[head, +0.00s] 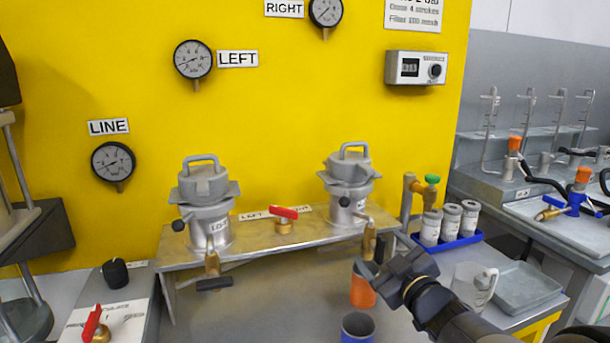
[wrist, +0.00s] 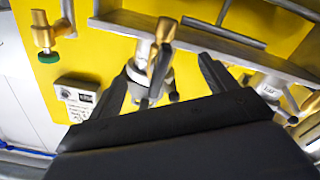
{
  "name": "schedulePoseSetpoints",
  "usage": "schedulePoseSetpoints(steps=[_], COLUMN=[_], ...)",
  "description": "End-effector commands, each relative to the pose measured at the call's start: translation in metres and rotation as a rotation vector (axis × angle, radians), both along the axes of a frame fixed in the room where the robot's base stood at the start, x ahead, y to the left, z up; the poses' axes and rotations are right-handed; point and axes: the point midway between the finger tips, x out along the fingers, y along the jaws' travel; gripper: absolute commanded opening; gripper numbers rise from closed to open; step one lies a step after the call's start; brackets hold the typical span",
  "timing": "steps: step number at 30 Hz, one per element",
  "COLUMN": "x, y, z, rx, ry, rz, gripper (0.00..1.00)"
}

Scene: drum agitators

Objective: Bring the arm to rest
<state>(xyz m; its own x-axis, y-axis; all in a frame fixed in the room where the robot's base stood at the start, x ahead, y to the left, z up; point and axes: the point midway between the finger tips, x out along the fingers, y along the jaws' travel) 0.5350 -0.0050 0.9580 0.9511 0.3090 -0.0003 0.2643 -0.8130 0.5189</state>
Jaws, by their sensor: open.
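My gripper (head: 378,275) is at the lower right of centre in the head view, on my dark arm that comes in from the lower right. In the wrist view (wrist: 162,82) its two dark fingers stand apart with nothing held between them. Beyond them shows a metal pot's brass spout (wrist: 163,45). In the head view the gripper overlaps the orange cup (head: 362,294) and hides part of it; whether they touch I cannot tell.
Two lidded metal pots, left (head: 204,200) and right (head: 350,185), stand on a metal shelf (head: 190,262) against the yellow panel. A blue cup (head: 357,328), a clear jug (head: 472,285), a grey tray (head: 525,288) and a blue rack of white-labelled jars (head: 452,243) are near my arm.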

Motion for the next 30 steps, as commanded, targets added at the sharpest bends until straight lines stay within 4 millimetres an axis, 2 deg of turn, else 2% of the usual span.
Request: schedulePoseSetpoints(steps=[1,15,22,30], x=[0.0002,0.0004,0.0005,0.0005], y=[-0.0004,-0.0016,-0.0019,-0.0018], z=[0.0047,0.0035,0.0013,0.0004], rx=[0.047,0.441,0.514,0.52], ry=[0.018,0.145,0.168,0.169], rz=[0.0,-0.001,-0.002,-0.001], gripper=[0.8,0.8,0.8,0.8])
